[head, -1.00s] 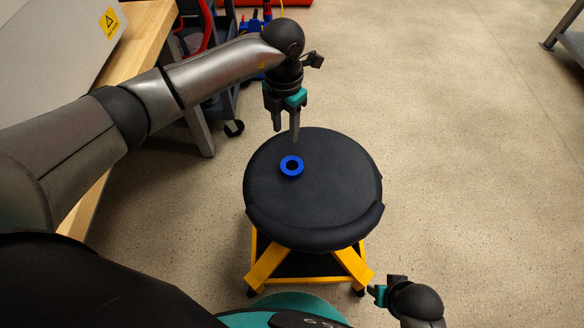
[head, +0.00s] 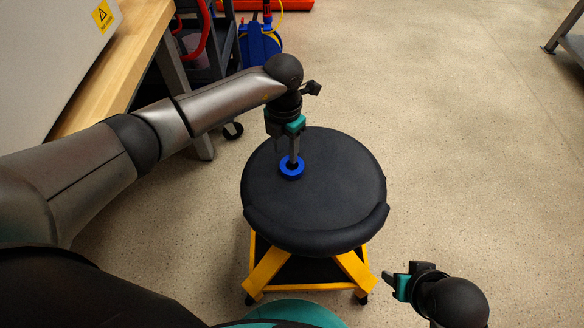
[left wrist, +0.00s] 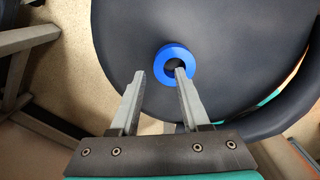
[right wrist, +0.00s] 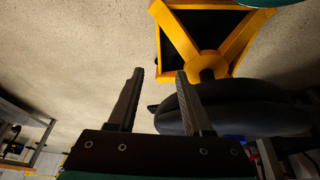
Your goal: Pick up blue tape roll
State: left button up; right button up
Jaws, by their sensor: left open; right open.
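The blue tape roll (head: 292,174) lies flat on the black seat of the stool (head: 330,200), toward its left side. It also shows in the left wrist view (left wrist: 162,58), with its dark center hole visible. My left gripper (head: 293,162) is open and points down at the roll. In the left wrist view, the right finger's tip overlaps the roll's hole and the left finger's tip is outside the ring (left wrist: 160,73). I cannot tell whether the fingers touch it. My right gripper (right wrist: 160,72) is open and empty, low to the right of the stool.
The stool has yellow legs (head: 265,272). A wooden workbench (head: 125,60) with a grey case stands at the left. A blue item (head: 258,48) and a dark cart stand behind the stool. The floor to the right is clear up to a rack (head: 572,40).

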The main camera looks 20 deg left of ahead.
aim_at(286, 161)
pick_arm(q)
notch_tip(286, 161, down, 2)
jog(key=shift+f+b, duration=0.25)
jog(key=shift+b, duration=0.35)
jog(key=shift+f, duration=0.45)
pick_arm(e)
jog(key=shift+t, duration=0.3)
notch_tip(286, 161, up, 4)
jog(key=shift+s+r, duration=0.1)
jog(key=shift+s, duration=0.05)
pick_arm(q)
jog(key=shift+c, duration=0.3)
grip_shut()
